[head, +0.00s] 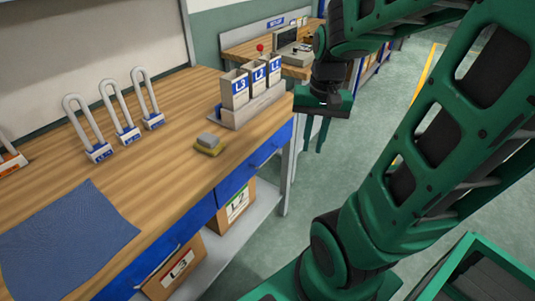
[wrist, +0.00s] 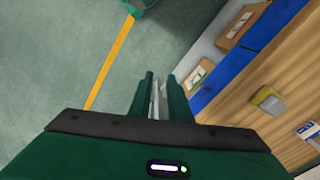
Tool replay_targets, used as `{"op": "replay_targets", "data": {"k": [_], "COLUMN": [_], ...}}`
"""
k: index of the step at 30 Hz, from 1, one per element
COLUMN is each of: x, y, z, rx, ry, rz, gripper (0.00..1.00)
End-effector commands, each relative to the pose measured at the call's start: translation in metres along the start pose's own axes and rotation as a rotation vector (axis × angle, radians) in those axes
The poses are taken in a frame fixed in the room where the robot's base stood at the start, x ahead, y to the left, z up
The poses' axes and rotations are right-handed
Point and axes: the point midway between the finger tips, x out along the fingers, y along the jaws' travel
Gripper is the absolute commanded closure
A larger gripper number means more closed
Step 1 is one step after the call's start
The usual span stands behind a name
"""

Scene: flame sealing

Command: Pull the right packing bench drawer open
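The right packing bench drawer (head: 261,160) has a blue front under the right end of the wooden bench top and looks closed. Small dark handle parts show on its front. The blue front also shows in the wrist view (wrist: 222,84), to the right of the fingers. My gripper (head: 317,133) hangs with its fingers down, just off the bench's right front corner, apart from the drawer. In the wrist view my gripper (wrist: 160,95) shows two parted green fingers with nothing held between them.
The left drawer (head: 150,268) has a blue front too. Cardboard boxes (head: 235,205) stand on the shelf below. On the bench top are a blue mat (head: 65,240), looped padlock-like pieces (head: 129,132), a yellow-grey block (head: 208,145) and labelled bins (head: 235,90).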

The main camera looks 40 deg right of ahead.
Motion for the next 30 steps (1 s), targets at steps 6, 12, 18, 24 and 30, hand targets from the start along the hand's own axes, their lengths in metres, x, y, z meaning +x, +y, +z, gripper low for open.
{"op": "replay_targets", "data": {"k": [6,12,18,24,30], "x": [0.034,0.065,0.082,0.098,0.131], "y": [-0.048,-0.084,-0.102,-0.107,-0.112], "z": [-0.069,-0.114,-0.133,-0.135,-0.136], "rx": [0.208,0.366,0.445,0.456,0.453], "ry": [0.019,0.022,0.017,0.014,0.013], "rz": [-0.052,-0.110,-0.143,-0.146,-0.144], "gripper": [0.83,0.83,0.83,0.83,0.83]}}
